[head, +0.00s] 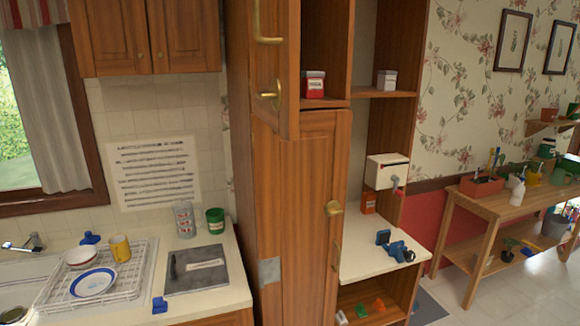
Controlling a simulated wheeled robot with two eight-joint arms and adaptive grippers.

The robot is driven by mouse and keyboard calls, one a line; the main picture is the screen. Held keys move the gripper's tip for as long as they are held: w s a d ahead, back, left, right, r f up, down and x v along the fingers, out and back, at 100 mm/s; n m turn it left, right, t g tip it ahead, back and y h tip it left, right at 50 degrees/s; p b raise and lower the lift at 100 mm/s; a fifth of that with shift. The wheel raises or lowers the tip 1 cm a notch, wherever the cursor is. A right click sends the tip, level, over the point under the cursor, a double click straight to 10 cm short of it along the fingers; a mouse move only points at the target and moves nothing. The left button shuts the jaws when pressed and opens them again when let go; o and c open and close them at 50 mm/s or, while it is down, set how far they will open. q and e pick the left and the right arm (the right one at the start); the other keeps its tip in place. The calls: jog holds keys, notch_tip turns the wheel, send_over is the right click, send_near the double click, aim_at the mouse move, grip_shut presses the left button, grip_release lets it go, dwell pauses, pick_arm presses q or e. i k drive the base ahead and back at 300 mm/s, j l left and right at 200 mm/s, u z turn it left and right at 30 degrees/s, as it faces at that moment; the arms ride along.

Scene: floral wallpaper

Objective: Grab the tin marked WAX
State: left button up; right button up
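No label reading WAX can be made out in the head view. A red tin with a white label and pale lid (314,84) stands in the open upper part of the tall wooden cupboard. A small white box or tin (387,80) stands on the shelf to its right. A green tin (215,222) stands on the counter beside a grey stack of cans (184,219). A small orange tin or box (369,203) stands in the lower niche. Their lettering is too small to read. Neither of my grippers is in view.
The cupboard's upper door (273,60) stands open; its lower door (300,210) seems ajar. A dish rack (135,272) and a dark board (195,280) occupy the left counter. A blue tool (400,251) lies on the right counter. A wooden plant bench (465,208) stands far right.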

aim_at(313, 82)
jog(key=i+l+u, duration=0.15)
jog(key=l, duration=0.2)
jog(key=i+l+u, duration=0.2)
jog(key=l, duration=0.2)
jog(key=l+u, duration=0.15)
jog(key=l, duration=0.25)
jog(key=i+l+u, duration=0.15)
jog(key=l, duration=0.25)
